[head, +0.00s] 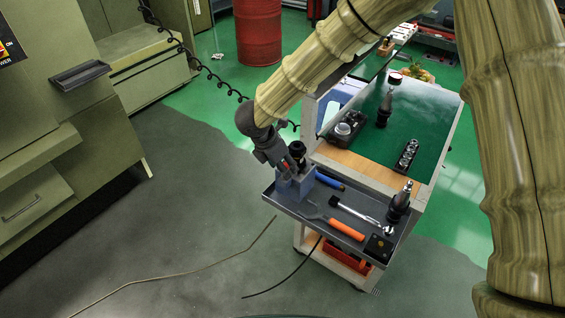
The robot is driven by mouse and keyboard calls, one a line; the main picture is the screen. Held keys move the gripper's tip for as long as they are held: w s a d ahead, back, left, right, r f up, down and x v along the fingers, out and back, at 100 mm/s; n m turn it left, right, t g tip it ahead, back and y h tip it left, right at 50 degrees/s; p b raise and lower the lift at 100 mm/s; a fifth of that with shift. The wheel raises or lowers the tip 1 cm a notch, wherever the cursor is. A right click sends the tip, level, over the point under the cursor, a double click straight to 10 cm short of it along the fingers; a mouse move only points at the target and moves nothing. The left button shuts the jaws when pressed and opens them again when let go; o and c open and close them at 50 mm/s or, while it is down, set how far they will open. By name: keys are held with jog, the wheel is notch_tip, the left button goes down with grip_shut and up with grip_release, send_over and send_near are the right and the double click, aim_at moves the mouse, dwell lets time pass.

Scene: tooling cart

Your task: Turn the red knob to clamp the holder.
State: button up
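A blue-grey block-shaped fixture (296,188) stands at the left end of the grey tray on the cart. A black tool holder (297,152) sits upright in its top. A small patch of red, seemingly the red knob (287,165), shows at the fixture's upper left side. My gripper (283,165) reaches down from the upper left, with its fingertips right at this red patch. The fingers and the fixture overlap in the picture, so I cannot tell whether they touch or grip the knob. Most of the knob is hidden.
The grey tray (300,211) also holds an orange-handled tool (346,230), a ratchet (357,214), a blue-handled tool (329,181) and another tool holder (399,203). The green-topped cart (423,120) is behind. Olive machines (60,120) stand left; open floor lies between.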

jog(key=shift+c, duration=0.2)
jog(key=c, duration=1)
jog(key=shift+n+b, duration=0.4)
jog(key=shift+b, duration=0.05)
jog(key=shift+d+f+n+t+y+b, duration=0.1)
jog(key=shift+n+t+y+b, duration=0.2)
jog(key=shift+n+b, duration=0.3)
jog(key=n+b, duration=0.1)
jog(key=n, duration=0.1)
jog(key=shift+s+n+t+y, duration=0.1)
jog(key=shift+n+t+y, duration=0.2)
jog(key=n, duration=0.2)
jog(key=n+y, duration=0.2)
jog(key=n, duration=0.1)
jog(key=shift+d+r+n+t+b, duration=0.2)
jog(key=shift+d+n+t+b, duration=0.05)
jog(key=shift+n+t+b, duration=0.1)
